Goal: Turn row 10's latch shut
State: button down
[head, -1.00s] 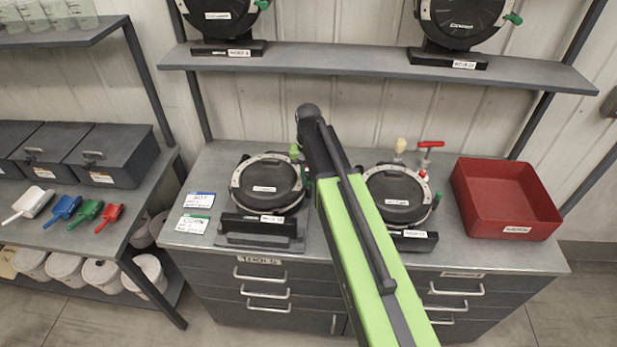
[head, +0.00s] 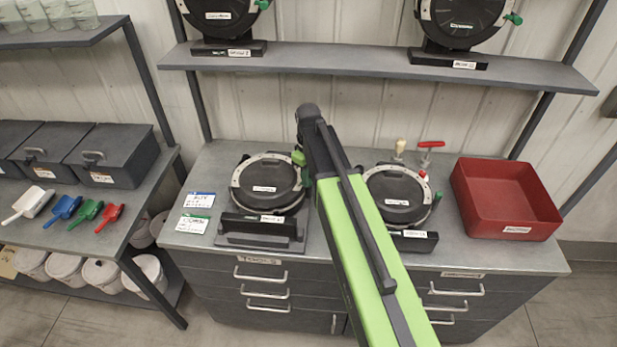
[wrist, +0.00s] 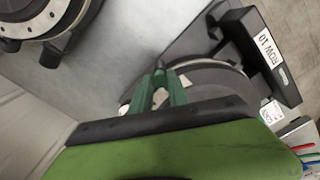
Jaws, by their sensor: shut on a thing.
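Row 10's seed meter (head: 267,178) is the left one on the counter, a dark round lid in a pale ring. Its ROW 10 label shows in the wrist view on the black base (wrist: 265,45). My gripper (wrist: 162,82) is at the meter's rim, on the right side in the head view. Its two green fingers are shut on the latch, which is mostly hidden between them. A green part (head: 298,158) shows at the rim beside my arm; I cannot tell there whether it is finger or latch.
A second meter (head: 397,195) stands right of my arm. Behind it are a red T-handle tool (head: 430,150) and a cream-knobbed one (head: 400,148). A red tray (head: 507,225) is at the right. Cards (head: 195,212) lie left of row 10. A shelf (head: 350,62) crosses above.

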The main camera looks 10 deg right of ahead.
jog(key=shift+n, duration=0.6)
jog(key=c, duration=1.3)
grip_release()
jog(key=shift+o, duration=0.2)
notch_tip(320, 180, up, 18)
jog(key=p, duration=1.7)
jog(key=shift+f, duration=0.25)
